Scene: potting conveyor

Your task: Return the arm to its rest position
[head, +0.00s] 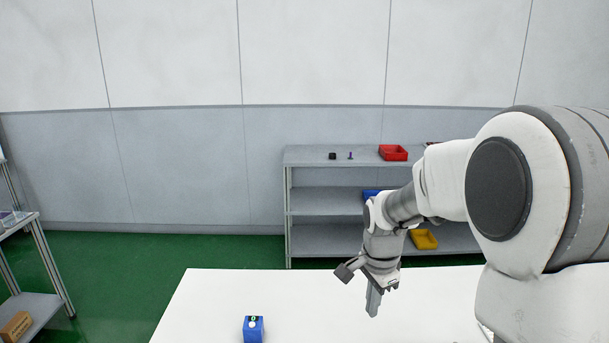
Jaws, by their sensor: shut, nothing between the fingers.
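My gripper (373,301) hangs from my arm in the right half of the head view and points down over the white table (215,303). Its fingers are shut with nothing between them. The fingertips appear above the table top; the exact height is hard to tell. A blue box-like item (253,333) with a white and dark spot on top stands on the table at the bottom of the view, left of my gripper and apart from it.
A grey shelf unit (300,205) stands behind the table by the wall, with a red bin (393,153), a yellow bin (424,239) and small dark items. A rack (37,301) with a cardboard box (15,326) stands at far left. Green floor (125,265) is clear between.

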